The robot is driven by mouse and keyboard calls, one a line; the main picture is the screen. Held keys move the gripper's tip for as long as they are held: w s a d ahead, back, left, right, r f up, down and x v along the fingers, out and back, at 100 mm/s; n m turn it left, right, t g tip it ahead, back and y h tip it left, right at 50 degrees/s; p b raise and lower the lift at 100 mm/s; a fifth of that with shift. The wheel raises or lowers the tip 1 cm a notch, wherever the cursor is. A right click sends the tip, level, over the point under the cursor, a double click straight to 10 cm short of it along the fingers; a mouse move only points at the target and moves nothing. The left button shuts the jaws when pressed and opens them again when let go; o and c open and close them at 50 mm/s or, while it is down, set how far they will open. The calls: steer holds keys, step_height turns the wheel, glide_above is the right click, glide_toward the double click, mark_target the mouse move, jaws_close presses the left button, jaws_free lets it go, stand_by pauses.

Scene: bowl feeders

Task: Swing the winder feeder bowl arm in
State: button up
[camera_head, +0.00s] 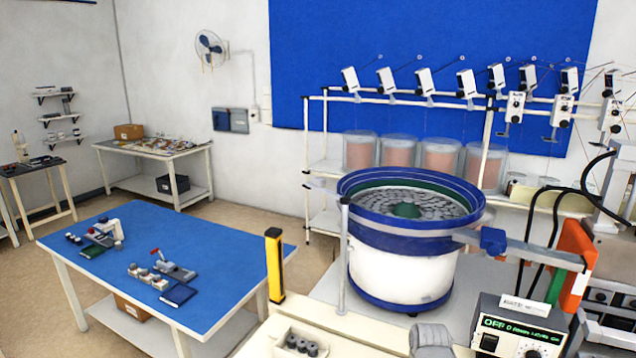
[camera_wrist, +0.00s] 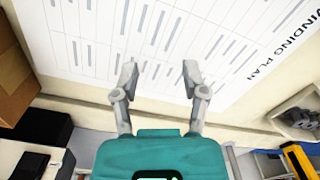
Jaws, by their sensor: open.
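The winder feeder bowl (camera_head: 405,275) stands right of centre in the head view, with a blue rim, white body and many grey parts inside. A thin grey post (camera_head: 343,260) stands at its left front. A short pale arm (camera_head: 322,186) at the post's top points left, away from the bowl; I take it for the bowl arm. A straight grey rail (camera_head: 530,252) with a blue block runs right from the bowl. My gripper (camera_wrist: 160,78) is open and empty in the wrist view, over a printed winding plan sheet. The bowl does not show clearly there.
A yellow post (camera_head: 274,265) stands left of the bowl. A tray of dark parts (camera_head: 290,335) and a control box reading OFF (camera_head: 520,325) are in front. A blue-topped table (camera_head: 210,255) stands left. Cardboard and black boxes (camera_wrist: 38,128) lie left in the wrist view.

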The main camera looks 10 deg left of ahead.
steer(key=shift+o, duration=1.3)
steer(key=shift+w, duration=0.1)
steer(key=shift+w+r, duration=0.2)
steer(key=w+a+r+n+t+h+p, duration=0.25)
steer(key=w+r+n+t+p, duration=0.3)
steer(key=w+r+n, duration=0.35)
steer(key=w+a+r+n+t+h+p, duration=0.2)
steer(key=w+r+n+t+h+p, duration=0.3)
steer(key=w+r, duration=0.5)
steer(key=w+a+r+n+t+y+p, duration=0.3)
steer(key=w+a+r+n+p, duration=0.1)
steer(key=a+r+n, duration=0.5)
steer(key=w+a+r+n+t+y+p, duration=0.4)
steer(key=a+r+n, duration=0.5)
steer(key=a+n, duration=0.4)
steer(key=shift+w+a, duration=0.2)
steer(key=shift+a, duration=0.1)
steer(key=shift+t+y, duration=0.25)
